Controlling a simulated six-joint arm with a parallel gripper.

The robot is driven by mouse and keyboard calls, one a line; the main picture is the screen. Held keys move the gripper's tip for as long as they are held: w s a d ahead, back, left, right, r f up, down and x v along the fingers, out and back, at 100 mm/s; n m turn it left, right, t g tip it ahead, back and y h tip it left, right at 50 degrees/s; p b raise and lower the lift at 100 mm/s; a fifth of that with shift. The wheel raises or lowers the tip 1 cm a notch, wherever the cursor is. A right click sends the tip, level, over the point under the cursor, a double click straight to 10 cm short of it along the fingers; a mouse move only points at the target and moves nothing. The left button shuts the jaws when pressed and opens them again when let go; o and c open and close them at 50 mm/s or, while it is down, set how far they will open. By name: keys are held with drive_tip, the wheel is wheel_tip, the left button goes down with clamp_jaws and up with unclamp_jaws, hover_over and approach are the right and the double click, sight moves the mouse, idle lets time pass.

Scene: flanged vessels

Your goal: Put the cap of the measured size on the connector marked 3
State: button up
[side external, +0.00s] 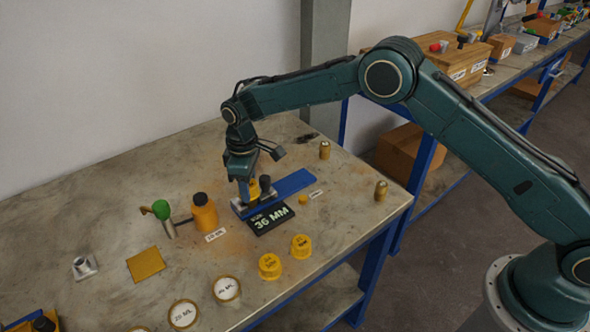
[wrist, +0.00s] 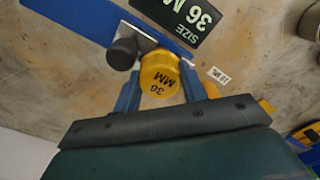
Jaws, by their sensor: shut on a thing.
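My gripper (side external: 246,197) is shut on a yellow cap (wrist: 160,75), at the measuring gauge on the table. In the wrist view the blue fingers (wrist: 161,90) are on either side of the cap; its top print looks like 36 MM or 30 MM. The cap is beside the gauge's metal jaw and dark knob (wrist: 122,54); I cannot tell if it touches them. The gauge has a blue bar (side external: 293,183). Its black display (side external: 268,218) reads SIZE 36 MM. Two more yellow caps (side external: 270,266) (side external: 301,246) stand at the front. No connector marked 3 is readable.
A metal flanged piece (side external: 84,266) and a yellow square plate (side external: 146,264) are at the left. An orange bottle (side external: 204,215) and a green-knobbed piece (side external: 162,212) stand left of the gauge. White-topped labelled discs (side external: 227,289) line the front edge. Brass pieces (side external: 380,190) stand at right.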

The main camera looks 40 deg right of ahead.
drive_tip(key=o, duration=1)
drive_tip(key=shift+r, duration=0.1)
wheel_tip(320, 180, up, 14)
drive_tip(key=shift+f, duration=0.15)
idle(0.3)
